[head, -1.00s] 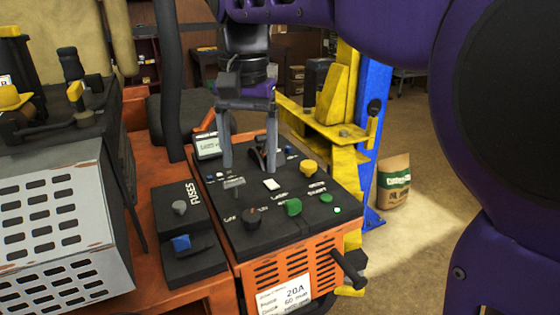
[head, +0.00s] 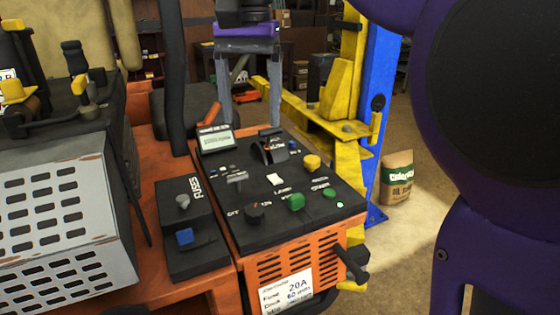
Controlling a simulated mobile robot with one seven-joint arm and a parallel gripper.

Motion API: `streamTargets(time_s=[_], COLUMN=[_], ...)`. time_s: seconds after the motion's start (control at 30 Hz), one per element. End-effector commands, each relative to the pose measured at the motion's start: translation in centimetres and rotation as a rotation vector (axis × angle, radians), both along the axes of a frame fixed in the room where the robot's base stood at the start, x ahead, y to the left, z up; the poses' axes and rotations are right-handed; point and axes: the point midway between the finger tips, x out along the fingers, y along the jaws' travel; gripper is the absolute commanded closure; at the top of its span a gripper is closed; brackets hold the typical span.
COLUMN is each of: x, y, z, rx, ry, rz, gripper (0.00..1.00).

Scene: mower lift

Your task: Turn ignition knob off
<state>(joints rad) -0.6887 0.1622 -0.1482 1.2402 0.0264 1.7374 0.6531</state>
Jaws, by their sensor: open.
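The black control panel (head: 222,232) sits on top of the orange mower body. A small round black knob (head: 253,213) stands on its front part, beside small white lettering that seems to read OFF. I take it for the ignition knob; its exact setting is too small to tell. My gripper (head: 249,122) is open and empty, with its two grey fingers pointing down above the panel's far edge. It is behind and above the knob, clearly apart from it. The knob is not hidden.
The panel also has a grey T-shaped handle (head: 236,180), a green button (head: 296,202), a yellow knob (head: 312,162), a black lever (head: 271,150) and a small display (head: 216,140). A fuse box (head: 187,240) stands left. A blue post (head: 377,110) and yellow lift arm stand right.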

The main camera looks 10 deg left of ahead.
Motion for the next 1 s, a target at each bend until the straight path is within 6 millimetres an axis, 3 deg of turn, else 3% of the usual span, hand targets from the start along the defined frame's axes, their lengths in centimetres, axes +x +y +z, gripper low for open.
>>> streamTargets(time_s=[0.3, 1.0], x=[0.0, -0.2], y=[0.0, -0.2], z=[1.9, 2.3], rx=[0.001, 0.001], ry=[-0.001, -0.001], rz=[0.001, 0.000], gripper=[0.21, 0.21])
